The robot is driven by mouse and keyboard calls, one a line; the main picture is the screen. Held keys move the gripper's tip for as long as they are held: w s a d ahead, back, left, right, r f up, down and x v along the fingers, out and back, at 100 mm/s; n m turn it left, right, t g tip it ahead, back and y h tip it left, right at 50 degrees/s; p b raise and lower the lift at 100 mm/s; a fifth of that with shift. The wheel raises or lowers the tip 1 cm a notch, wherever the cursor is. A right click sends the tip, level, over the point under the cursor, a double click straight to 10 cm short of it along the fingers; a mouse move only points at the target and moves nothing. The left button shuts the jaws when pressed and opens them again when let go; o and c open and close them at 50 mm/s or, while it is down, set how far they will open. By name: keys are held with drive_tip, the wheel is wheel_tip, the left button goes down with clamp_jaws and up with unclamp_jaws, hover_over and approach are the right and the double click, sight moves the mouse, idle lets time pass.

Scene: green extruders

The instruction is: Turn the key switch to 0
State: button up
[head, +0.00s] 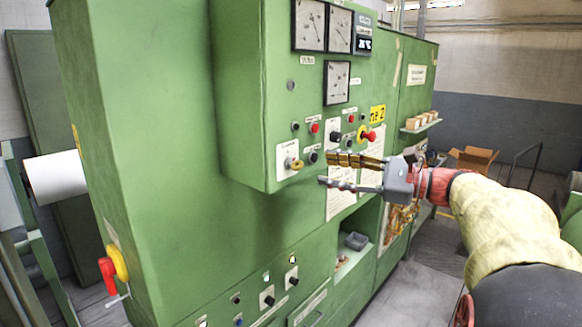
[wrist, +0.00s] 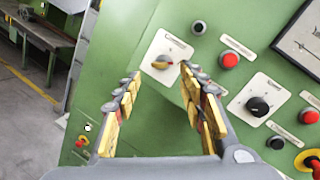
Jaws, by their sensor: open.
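The key switch (head: 293,164) has a yellow knob on a white label plate, low on the green control cabinet's front in the head view. In the wrist view the key switch (wrist: 162,62) shows yellow with a reddish part toward the right. The plate's marks are too small to read, so I cannot tell its position. My gripper (head: 324,169) is open and empty, just right of the key switch in the head view, fingers pointing left at it. In the wrist view the switch lies just beyond and between my gripper's fingertips (wrist: 159,72), with no contact visible.
A black knob (wrist: 257,106) and a red button (wrist: 228,60) sit beside the switch. A red-and-yellow emergency stop (head: 368,136) is farther right on the panel. Gauges (head: 337,82) are above. A red-and-yellow handle (head: 112,270) is low on the cabinet's left side.

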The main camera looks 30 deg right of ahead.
sight(297, 166)
drive_tip(key=p+x, duration=0.2)
drive_tip(key=x, duration=0.5)
drive_tip(key=shift+w+a+f, duration=0.15)
drive_tip(key=shift+w+a, duration=0.05)
drive_tip(key=shift+w, duration=0.1)
drive_tip(key=shift+d, duration=0.1)
drive_tip(key=shift+c, duration=1)
drive_tip(key=c, duration=0.8)
clamp_jaws()
